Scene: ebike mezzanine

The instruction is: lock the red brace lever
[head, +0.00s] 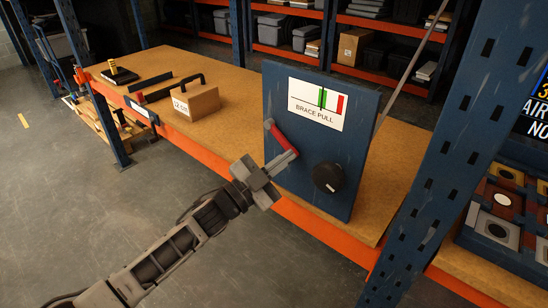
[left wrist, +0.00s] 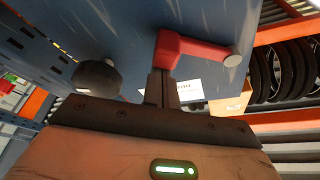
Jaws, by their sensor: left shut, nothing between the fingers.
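The red brace lever (head: 282,138) is mounted on a blue upright panel (head: 305,185). In the head view it slants from upper left to lower right, with a grey tip at its upper end. My left gripper (head: 287,157) is shut and empty, its fingertips close to the lever's lower end. In the left wrist view the shut fingers (left wrist: 161,78) lie right by the bend of the red lever (left wrist: 195,48), whose grey end points right. I cannot tell whether they touch. A label reading BRACE.PULL (head: 317,103) is above the lever, with a green and a red mark. My right gripper is not in view.
A round black knob (head: 328,177) sticks out of the panel right of the lever; it also shows in the left wrist view (left wrist: 97,77). A cardboard box (head: 196,103) stands on the wooden bench (head: 215,72) at left. A blue rack post (head: 440,150) rises at right.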

